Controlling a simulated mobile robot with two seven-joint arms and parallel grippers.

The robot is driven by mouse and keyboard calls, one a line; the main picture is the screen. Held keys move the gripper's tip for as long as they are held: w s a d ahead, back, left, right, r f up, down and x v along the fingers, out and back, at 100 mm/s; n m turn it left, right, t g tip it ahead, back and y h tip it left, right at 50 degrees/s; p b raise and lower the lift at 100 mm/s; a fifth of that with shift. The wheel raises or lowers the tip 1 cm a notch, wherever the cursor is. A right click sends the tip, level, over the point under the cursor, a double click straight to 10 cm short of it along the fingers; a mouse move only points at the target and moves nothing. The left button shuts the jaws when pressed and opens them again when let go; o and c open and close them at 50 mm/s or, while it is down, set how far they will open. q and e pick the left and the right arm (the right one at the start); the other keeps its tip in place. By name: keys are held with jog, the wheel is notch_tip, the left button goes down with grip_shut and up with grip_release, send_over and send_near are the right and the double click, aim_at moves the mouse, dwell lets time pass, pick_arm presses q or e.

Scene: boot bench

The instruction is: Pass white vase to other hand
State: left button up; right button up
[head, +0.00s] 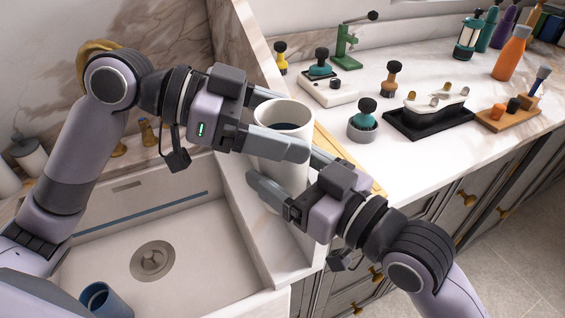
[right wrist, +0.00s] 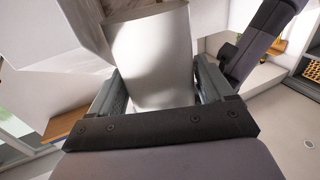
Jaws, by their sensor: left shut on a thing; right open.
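The white vase (head: 283,110) is an upright cylinder, open at the top, near the corner between the sink and the counter. It also fills the middle of the right wrist view (right wrist: 152,55). My left gripper (head: 288,126) is shut on the vase near its rim, one finger across its front. My right gripper (head: 290,173) is open lower down, its fingers on either side of the vase's lower body. In the right wrist view the vase stands between the open fingers (right wrist: 160,92). The vase's base is partly hidden by the right gripper.
A white sink (head: 205,240) with a drain lies at left, a blue cup (head: 100,298) at its front. On the counter are a teal-and-black tamper (head: 364,121), a black tray (head: 428,122), a wooden board (head: 510,117) and an orange bottle (head: 511,55).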

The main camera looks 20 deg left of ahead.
jog(key=shift+w+a, duration=0.2)
jog(key=shift+a, duration=0.15)
jog(key=c, duration=1)
pick_arm(q)
jog(key=o, duration=1.7)
pick_arm(e)
jog(key=shift+o, duration=0.2)
pick_arm(q)
jog(key=v, duration=1.2)
jog(key=shift+r, duration=0.1)
